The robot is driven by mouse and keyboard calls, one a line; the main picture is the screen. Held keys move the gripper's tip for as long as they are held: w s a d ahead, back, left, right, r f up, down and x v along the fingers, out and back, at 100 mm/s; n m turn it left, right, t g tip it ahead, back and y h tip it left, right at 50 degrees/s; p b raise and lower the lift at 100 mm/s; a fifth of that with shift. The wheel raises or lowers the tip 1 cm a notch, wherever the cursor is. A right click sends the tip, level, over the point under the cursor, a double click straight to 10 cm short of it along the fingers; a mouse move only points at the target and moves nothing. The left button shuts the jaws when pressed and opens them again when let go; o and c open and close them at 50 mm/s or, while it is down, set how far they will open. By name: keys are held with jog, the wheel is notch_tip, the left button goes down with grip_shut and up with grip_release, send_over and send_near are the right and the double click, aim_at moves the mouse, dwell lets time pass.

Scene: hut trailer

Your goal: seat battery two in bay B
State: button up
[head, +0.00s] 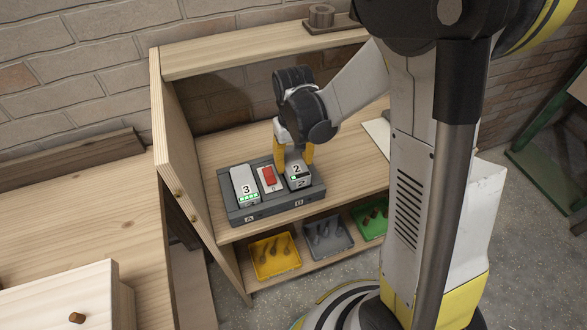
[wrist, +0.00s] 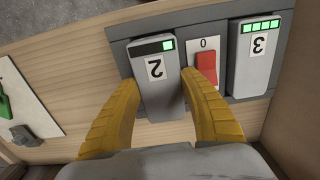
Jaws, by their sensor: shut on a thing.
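Battery two (head: 297,170) is a grey block with a white "2" label and one lit green light. It is at bay B, the right end of the dark grey dock (head: 273,210). My gripper (head: 294,157) is shut on it, with a yellow finger on either side. In the wrist view battery two (wrist: 155,95) lies between the fingers (wrist: 163,78), slightly askew to the dock. Its underside and the inside of bay B are hidden, so I cannot tell whether it is fully down.
Battery three (head: 244,184), with several green lights, stands in bay A. A red switch (head: 269,175) lies between the bays. The dock is on a wooden shelf (head: 219,144), with a side panel to the left. Yellow (head: 274,268), grey and green trays sit below.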

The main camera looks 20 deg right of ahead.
jog(key=shift+f, duration=1.15)
jog(key=shift+b, duration=0.3)
jog(key=shift+f, duration=0.25)
jog(key=o, duration=1.1)
jog(key=shift+r, duration=0.1)
jog(key=shift+r, duration=0.1)
